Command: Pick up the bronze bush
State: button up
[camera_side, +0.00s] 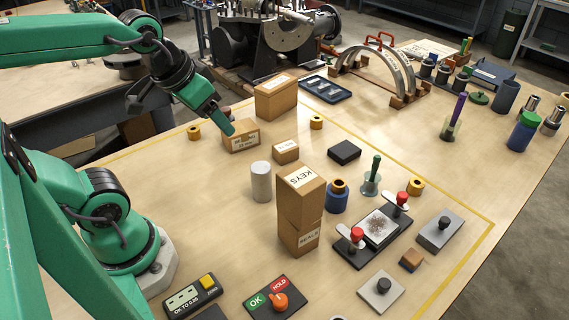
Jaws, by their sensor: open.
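A bronze-coloured ring (339,187) sits in the top of a short blue holder (337,202), just right of the tall stacked cartons; it looks like the bronze bush. Similar yellow-gold rings lie on the bench: one at the left (194,132), one at the back (316,122) and one at the right (416,187). I cannot tell for certain which is the bush. My gripper (229,130) is at the back left, pointing down to the right, in front of or above a small carton. It is open, with nothing seen between its jaws, and well apart from the blue holder.
Stacked cartons (300,205) stand tall close to the left of the blue holder, beside a grey cylinder (261,181). A green-handled tool (373,175) stands close on its right. A red-handled clamp fixture (372,238) is in front. Small cartons (241,138) crowd the gripper.

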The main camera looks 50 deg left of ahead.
jog(key=w+a+f+n+g, duration=0.1)
jog(key=w+a+n+g, duration=0.1)
jog(key=w+a+n, duration=0.35)
jog(key=n+g, duration=0.3)
jog(key=n, duration=0.5)
send_over(193, 129)
notch_tip(193, 129, down, 16)
jog(key=shift+s+d+f+m, duration=0.1)
jog(key=shift+d+f+m, duration=0.1)
jog(key=shift+f, duration=0.45)
jog(key=shift+d+f+m, duration=0.1)
jog(key=shift+d+f, duration=0.1)
jog(key=shift+f, duration=0.4)
jog(key=shift+f, duration=0.1)
jog(key=shift+f, duration=2.5)
